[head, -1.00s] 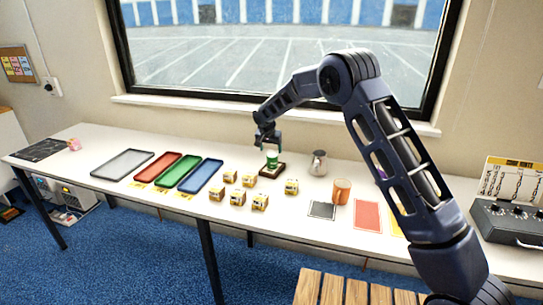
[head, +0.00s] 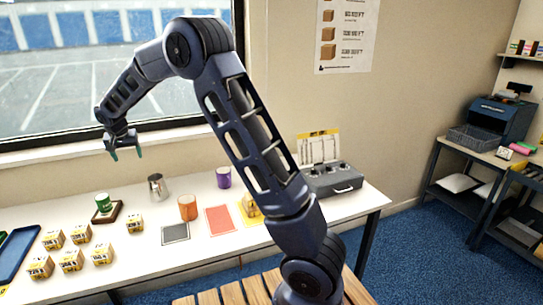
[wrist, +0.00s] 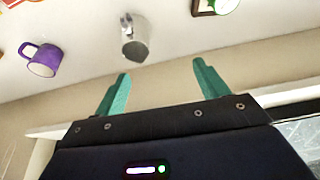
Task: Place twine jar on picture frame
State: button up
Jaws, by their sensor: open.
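The twine jar (head: 103,201), green with a pale top, stands upright on the picture frame (head: 115,214), which lies flat with a dark brown rim on the white table. In the wrist view only parts of the jar (wrist: 226,4) and the frame (wrist: 198,7) show at the top edge. My gripper (head: 126,154) is open and empty, raised above the table and apart from the jar. Its two green fingers (wrist: 158,85) are spread in the wrist view with nothing between them.
A metal pitcher (head: 158,187), an orange cup (head: 187,208) and a purple mug (head: 223,177) stand right of the frame. Several small yellow-labelled cartons (head: 72,260) stand in front. A dark card (head: 175,233) and a red card (head: 220,220) lie flat.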

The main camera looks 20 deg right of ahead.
jog(key=s+d+r, duration=0.4)
jog(key=d+r, duration=0.1)
jog(key=d, duration=0.5)
jog(key=s+d+r, duration=0.4)
jog(key=s+d, duration=0.1)
jog(key=d, duration=0.4)
jog(key=s+d+r, duration=0.4)
jog(key=d+r, duration=0.1)
jog(key=d, duration=0.5)
jog(key=s+d+f, duration=0.2)
jog(key=s+d, duration=0.6)
jog(key=s, duration=0.6)
jog(key=s+d+f, duration=0.2)
jog(key=s+d, duration=0.6)
jog(key=s, duration=0.6)
jog(key=shift+d, duration=0.4)
